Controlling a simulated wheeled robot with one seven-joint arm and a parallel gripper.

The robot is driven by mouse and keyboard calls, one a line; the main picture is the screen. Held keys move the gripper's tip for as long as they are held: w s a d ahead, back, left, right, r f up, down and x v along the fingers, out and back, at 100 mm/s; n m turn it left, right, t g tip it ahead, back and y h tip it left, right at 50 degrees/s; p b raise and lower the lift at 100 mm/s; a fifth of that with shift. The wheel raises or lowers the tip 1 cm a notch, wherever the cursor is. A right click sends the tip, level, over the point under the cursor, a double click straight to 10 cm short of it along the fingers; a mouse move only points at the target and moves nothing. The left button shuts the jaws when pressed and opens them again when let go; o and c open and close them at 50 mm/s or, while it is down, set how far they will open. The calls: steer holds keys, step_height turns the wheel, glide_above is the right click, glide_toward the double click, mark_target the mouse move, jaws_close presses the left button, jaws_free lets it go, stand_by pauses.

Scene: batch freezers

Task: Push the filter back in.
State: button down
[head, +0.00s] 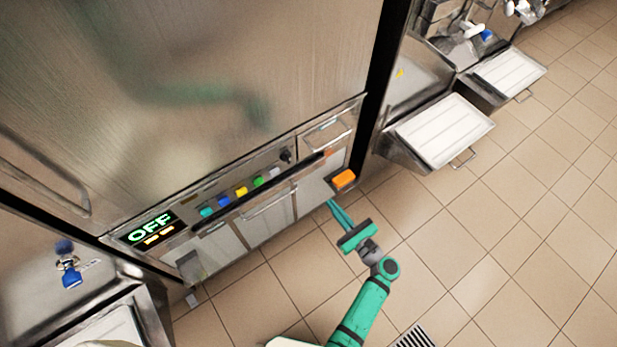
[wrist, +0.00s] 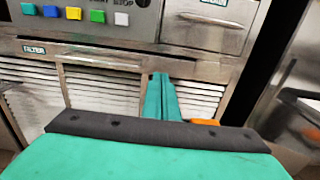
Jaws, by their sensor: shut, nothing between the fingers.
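The filter (wrist: 110,58) is a metal front strip with a "FILTER" label at its left end, set below the coloured buttons on the freezer front. In the head view the filter (head: 268,203) shows as a long light strip under a dark band; how far it stands out is hard to tell. My gripper (head: 331,204) is shut and empty, in front of the freezer's lower right part. In the wrist view my gripper's fingertips (wrist: 160,76) overlap the strip's right end; I cannot tell whether they touch it.
Louvred panels (wrist: 90,92) lie below the strip. An orange block (head: 344,179) is at the freezer's lower right corner, partly behind my fingers in the wrist view. An "OFF" display (head: 150,228) is at left. White trays (head: 444,130) stand at right.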

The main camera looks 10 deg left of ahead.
glide_toward(304, 170)
steer(key=x, duration=0.5)
steer(key=shift+a+f, duration=0.1)
steer(key=shift+f, duration=0.1)
steer(key=shift+w+a, duration=0.4)
steer(key=shift+w, duration=0.25)
steer(key=shift+s+a, duration=0.1)
steer(key=shift+a, duration=0.05)
